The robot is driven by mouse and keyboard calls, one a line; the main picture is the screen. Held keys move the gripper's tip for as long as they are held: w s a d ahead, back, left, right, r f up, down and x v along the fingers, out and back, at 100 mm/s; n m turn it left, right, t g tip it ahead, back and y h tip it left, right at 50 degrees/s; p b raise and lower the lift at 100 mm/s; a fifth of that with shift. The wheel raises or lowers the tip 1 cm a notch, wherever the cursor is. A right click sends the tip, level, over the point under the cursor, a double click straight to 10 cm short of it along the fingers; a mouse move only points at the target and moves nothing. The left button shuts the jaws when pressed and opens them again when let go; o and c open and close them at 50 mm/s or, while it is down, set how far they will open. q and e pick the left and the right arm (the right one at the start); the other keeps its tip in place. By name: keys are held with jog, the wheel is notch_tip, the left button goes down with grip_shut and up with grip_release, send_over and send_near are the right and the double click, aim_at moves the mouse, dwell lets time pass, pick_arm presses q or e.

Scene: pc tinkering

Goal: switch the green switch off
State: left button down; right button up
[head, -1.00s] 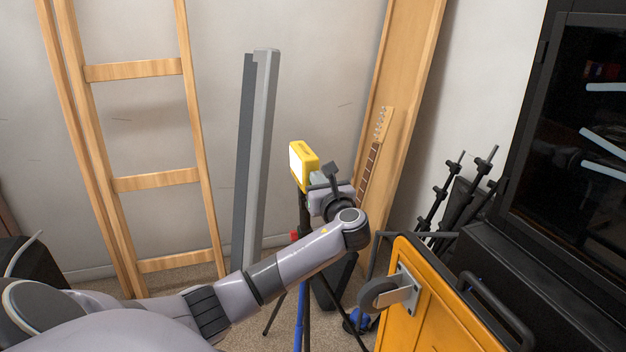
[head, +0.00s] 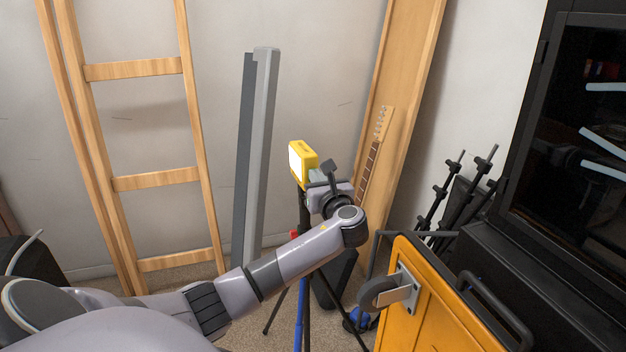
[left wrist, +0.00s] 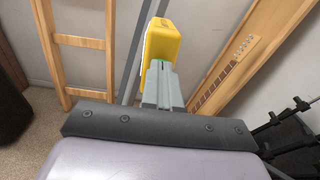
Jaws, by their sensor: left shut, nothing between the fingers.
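A yellow work lamp (head: 303,163) with a lit white face stands on a dark tripod in the head view. Its yellow back (left wrist: 162,43) shows in the left wrist view. A small green spot, seemingly the green switch (left wrist: 163,64), shows low on the lamp back, right at my fingertips and partly covered by them. I cannot tell its position or whether the fingers touch it. My left gripper (head: 317,176) is shut and empty, right behind the lamp; its closed fingers (left wrist: 162,72) point at the lamp in the left wrist view. My right gripper is out of view.
A wooden ladder (head: 140,183) and a tall grey beam (head: 262,150) lean on the wall. A guitar neck (head: 372,160) stands close right of the lamp. A yellow cart (head: 430,310) with a caster is at front right, near a black cabinet (head: 515,265).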

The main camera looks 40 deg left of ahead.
pick_arm(q)
jog(key=shift+w+a, duration=0.1)
jog(key=shift+a, duration=0.15)
jog(key=shift+p+v, duration=2)
jog(key=shift+v, duration=0.95)
